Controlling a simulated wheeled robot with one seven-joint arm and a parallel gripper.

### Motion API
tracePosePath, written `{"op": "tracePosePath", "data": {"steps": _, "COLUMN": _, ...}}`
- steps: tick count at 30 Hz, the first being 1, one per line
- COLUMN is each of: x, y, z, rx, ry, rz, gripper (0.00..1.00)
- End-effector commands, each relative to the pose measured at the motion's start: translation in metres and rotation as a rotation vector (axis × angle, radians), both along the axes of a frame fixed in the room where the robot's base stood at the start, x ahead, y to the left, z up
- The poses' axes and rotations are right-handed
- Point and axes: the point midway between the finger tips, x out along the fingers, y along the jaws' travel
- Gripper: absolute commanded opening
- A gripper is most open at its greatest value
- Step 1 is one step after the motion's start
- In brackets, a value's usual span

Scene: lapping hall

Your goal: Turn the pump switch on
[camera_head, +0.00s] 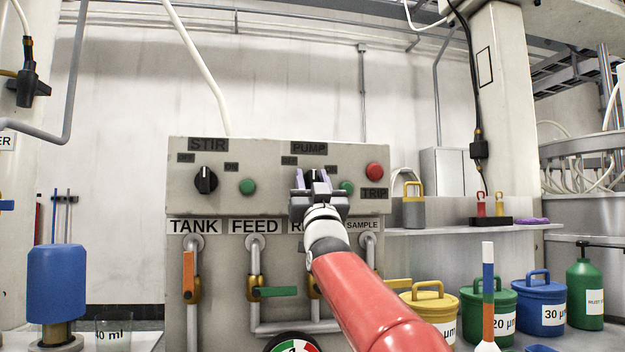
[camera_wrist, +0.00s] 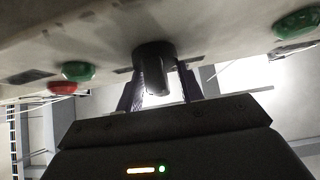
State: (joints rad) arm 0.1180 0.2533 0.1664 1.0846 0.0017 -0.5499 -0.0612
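The grey control panel (camera_head: 270,190) carries a black PUMP switch (camera_head: 313,175) under the dark PUMP label (camera_head: 309,148). My gripper (camera_head: 314,183) is in front of this switch and hides most of it. In the wrist view, the black knob (camera_wrist: 153,68) sticks out from the panel between the two purple fingers of my gripper (camera_wrist: 158,90). The fingers are apart, one on each side of the knob's end, with light showing beside it. I cannot tell whether either finger touches it. The switch's pointer direction is hidden.
A black STIR knob (camera_head: 206,180) and green button (camera_head: 247,186) are at left. A green button (camera_head: 346,187) and red TRIP button (camera_head: 374,171) sit close right of my gripper. Valve handles and pipes are below. A shelf (camera_head: 450,230) and lidded pots stand right.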

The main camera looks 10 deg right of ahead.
Motion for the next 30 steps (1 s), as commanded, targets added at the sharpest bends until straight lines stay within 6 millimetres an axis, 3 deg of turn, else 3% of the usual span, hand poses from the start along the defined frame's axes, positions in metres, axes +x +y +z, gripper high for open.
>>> {"op": "tracePosePath", "data": {"steps": 1, "x": -0.0001, "y": 0.0, "z": 0.0, "rx": 0.0, "ry": 0.0, "rz": 0.0, "gripper": 0.3}}
{"op": "tracePosePath", "data": {"steps": 8, "x": -0.0003, "y": -0.0001, "z": 0.0, "rx": 0.0, "ry": 0.0, "rz": 0.0, "gripper": 0.0}}
{"op": "tracePosePath", "data": {"steps": 20, "x": -0.0004, "y": 0.0005, "z": 0.0002, "rx": 0.055, "ry": 0.0, "rz": 0.001, "gripper": 0.0}}
{"op": "tracePosePath", "data": {"steps": 30, "x": -0.0004, "y": 0.0005, "z": 0.0016, "rx": 0.299, "ry": 0.0, "rz": 0.003, "gripper": 0.0}}
